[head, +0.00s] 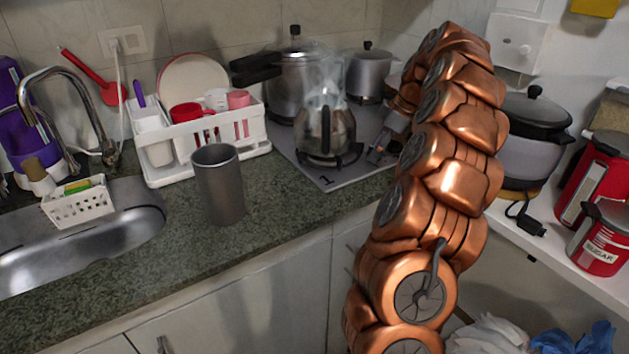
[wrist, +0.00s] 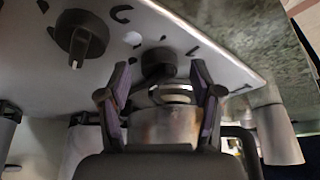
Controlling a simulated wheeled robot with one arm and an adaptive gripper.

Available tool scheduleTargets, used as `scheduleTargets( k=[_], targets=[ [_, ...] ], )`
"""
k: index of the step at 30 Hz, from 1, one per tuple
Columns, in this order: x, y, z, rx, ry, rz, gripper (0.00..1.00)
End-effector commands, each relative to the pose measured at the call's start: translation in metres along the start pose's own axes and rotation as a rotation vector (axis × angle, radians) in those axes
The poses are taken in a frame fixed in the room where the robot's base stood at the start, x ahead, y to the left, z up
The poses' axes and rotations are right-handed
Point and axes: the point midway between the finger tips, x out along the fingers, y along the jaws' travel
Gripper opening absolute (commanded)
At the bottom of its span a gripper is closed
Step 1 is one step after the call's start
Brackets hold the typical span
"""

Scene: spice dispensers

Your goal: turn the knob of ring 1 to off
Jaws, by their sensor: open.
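The grey cooktop (head: 306,172) has a "1" at its front corner. A steaming glass kettle (head: 325,128) stands on the front ring, next to that mark. My gripper (head: 383,148) is at the cooktop's right side, partly hidden by my arm. In the wrist view, my gripper (wrist: 160,76) is open, its two fingers apart on either side of a dark round knob (wrist: 157,62). I cannot tell whether they touch it. A second dark knob (wrist: 80,42) with a pale pointer line is to the left. Dark marks lie around the knobs; the near knob's pointer is not visible.
A pressure cooker (head: 290,85) and a steel pot (head: 369,73) stand behind the kettle. A grey cup (head: 218,183) and a white dish rack (head: 257,140) are to the left. A dark-lidded cooker (head: 531,135) stands on the right shelf.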

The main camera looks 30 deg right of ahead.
Motion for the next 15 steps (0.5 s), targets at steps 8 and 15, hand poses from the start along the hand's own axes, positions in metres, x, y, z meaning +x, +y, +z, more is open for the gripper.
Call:
scheduleTargets(
  k=[8, 15],
  targets=[
    [-0.0012, -0.0017, 0.0003, 0.138, 0.0, 0.057, 0.65],
    [-0.0017, -0.0027, 0.0001, 0.258, -0.001, 0.104, 0.65]
  ],
)
